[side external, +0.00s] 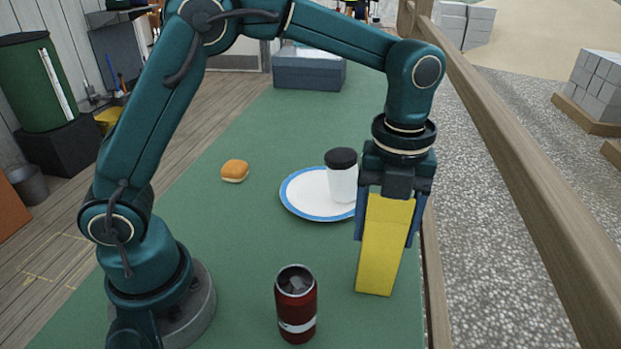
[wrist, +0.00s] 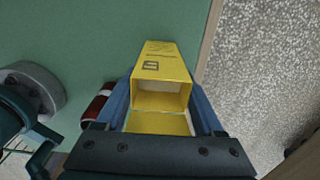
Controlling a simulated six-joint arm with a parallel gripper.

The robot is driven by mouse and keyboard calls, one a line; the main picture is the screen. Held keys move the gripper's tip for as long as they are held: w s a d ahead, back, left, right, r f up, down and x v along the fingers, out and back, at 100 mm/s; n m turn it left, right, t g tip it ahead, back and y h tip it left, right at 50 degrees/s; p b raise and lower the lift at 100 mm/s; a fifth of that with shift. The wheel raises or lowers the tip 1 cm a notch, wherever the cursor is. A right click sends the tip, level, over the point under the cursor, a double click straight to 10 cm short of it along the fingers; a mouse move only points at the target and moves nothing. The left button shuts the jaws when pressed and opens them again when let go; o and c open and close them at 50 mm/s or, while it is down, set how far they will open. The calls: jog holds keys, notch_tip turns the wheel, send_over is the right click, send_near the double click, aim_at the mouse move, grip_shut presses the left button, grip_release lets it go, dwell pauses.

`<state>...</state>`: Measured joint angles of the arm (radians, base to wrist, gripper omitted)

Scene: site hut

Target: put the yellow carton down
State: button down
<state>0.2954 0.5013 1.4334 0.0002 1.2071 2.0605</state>
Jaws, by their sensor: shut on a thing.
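The yellow carton (side external: 384,250) is upright between the two blue fingers of my gripper (side external: 384,240), which is shut on it. In the wrist view the carton (wrist: 165,62) shows an open end facing the camera, with a flap, between the fingers of my gripper (wrist: 160,105). Its lower end is over the green table top (side external: 240,235), near the right edge. I cannot tell whether its bottom touches the table.
A dark red can (side external: 296,310) stands left of the carton. A blue-rimmed plate (side external: 300,205) behind the carton bears a white cup with a black lid (side external: 342,182). A bun (side external: 235,171) lies further left. A wooden rail (side external: 510,170) runs along the right.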

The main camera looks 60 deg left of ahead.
grip_release()
notch_tip(320, 180, up, 12)
dwell(0.7)
jog(key=s+a+r+n+t, duration=0.1)
jog(key=s+a+n+t, duration=0.35)
jog(key=n, duration=0.95)
jog(key=s+a+f+n+t, duration=0.1)
jog(key=s+a+f+n, duration=0.3)
jog(key=n, duration=0.9)
jog(key=shift+s+a+f, duration=0.3)
jog(key=shift+s+f, duration=1.45)
jog(key=shift+s, duration=0.75)
